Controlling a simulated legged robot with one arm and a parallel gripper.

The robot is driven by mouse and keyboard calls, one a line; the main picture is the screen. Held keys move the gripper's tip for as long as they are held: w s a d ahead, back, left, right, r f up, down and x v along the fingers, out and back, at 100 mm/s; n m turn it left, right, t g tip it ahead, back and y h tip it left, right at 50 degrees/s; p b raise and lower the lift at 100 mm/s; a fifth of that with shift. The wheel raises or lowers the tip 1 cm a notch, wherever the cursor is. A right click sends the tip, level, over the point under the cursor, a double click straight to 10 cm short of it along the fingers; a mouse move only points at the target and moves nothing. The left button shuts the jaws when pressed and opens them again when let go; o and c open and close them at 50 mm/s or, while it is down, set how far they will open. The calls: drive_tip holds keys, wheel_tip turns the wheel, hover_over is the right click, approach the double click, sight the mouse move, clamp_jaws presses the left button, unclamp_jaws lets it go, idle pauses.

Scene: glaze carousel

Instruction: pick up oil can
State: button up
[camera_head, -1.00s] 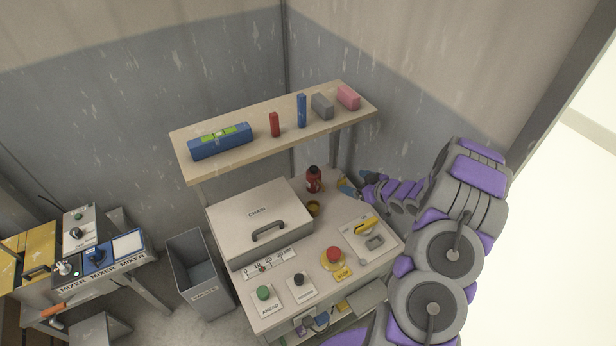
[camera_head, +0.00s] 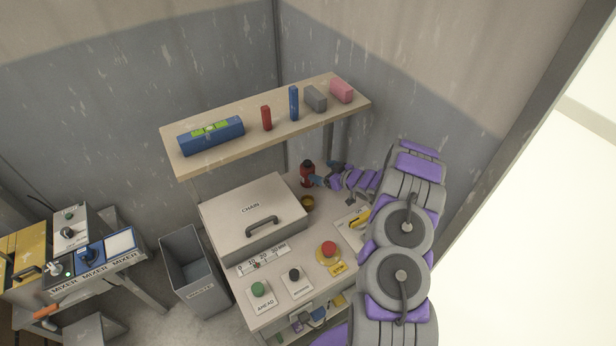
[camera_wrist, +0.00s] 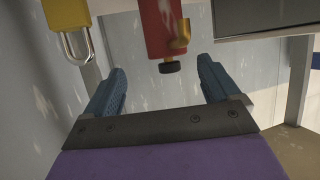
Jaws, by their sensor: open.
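My gripper (camera_head: 327,174) is open beside the can's right side. Its blue fingers (camera_wrist: 162,80) are spread apart in the wrist view, and the can lies ahead between their lines. I cannot tell whether a finger touches it.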

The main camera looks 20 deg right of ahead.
sight(311, 169)
drive_tip(key=shift+a+b+x, duration=0.25)
drive_tip(key=shift+x, duration=1.2)
drive_tip(key=shift+a+b+x, duration=0.25)
drive_tip(key=shift+x, duration=1.2)
drive_tip(key=shift+s+r, duration=0.15)
drive_tip(key=shift+s, duration=0.05)
drive_tip(key=c, duration=1.2)
